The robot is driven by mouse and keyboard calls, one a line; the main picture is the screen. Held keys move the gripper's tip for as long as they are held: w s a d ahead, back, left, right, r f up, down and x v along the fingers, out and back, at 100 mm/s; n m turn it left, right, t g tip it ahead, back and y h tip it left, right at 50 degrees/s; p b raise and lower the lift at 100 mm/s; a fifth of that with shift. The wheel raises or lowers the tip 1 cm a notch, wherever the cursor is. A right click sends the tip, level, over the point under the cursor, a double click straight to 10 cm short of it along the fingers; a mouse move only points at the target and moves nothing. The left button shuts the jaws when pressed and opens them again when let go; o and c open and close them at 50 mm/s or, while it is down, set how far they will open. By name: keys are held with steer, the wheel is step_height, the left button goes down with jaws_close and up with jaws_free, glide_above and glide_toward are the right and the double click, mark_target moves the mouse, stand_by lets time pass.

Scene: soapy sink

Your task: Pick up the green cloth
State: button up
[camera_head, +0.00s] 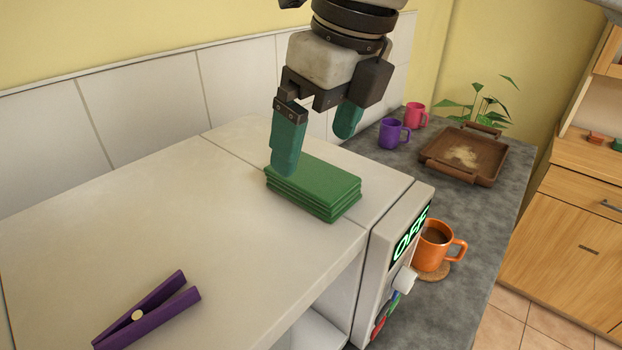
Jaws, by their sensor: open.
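The green cloth (315,187) lies folded in several layers on the white top of a microwave-like appliance (190,215), near its right end. My gripper (317,147) is open above the cloth, pointing down. Its left green finger hangs low at the cloth's left back corner and overlaps it in the picture; I cannot tell whether they touch. Its right finger is higher in the picture, behind the cloth. Nothing is between the fingers.
A purple clothes peg (148,312) lies at the front left of the appliance top. On the grey counter (480,205) to the right are an orange mug (434,250) on a coaster, purple (391,134) and pink (415,116) mugs, and a brown tray (462,155). A tiled wall stands behind.

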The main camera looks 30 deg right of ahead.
mark_target(313, 173)
steer(key=x, duration=0.4)
steer(key=shift+s+d+f, duration=0.1)
steer(key=shift+s+f, duration=0.05)
steer(key=shift+f, duration=0.3)
steer(key=shift+c, duration=0.2)
steer(key=c, duration=1.1)
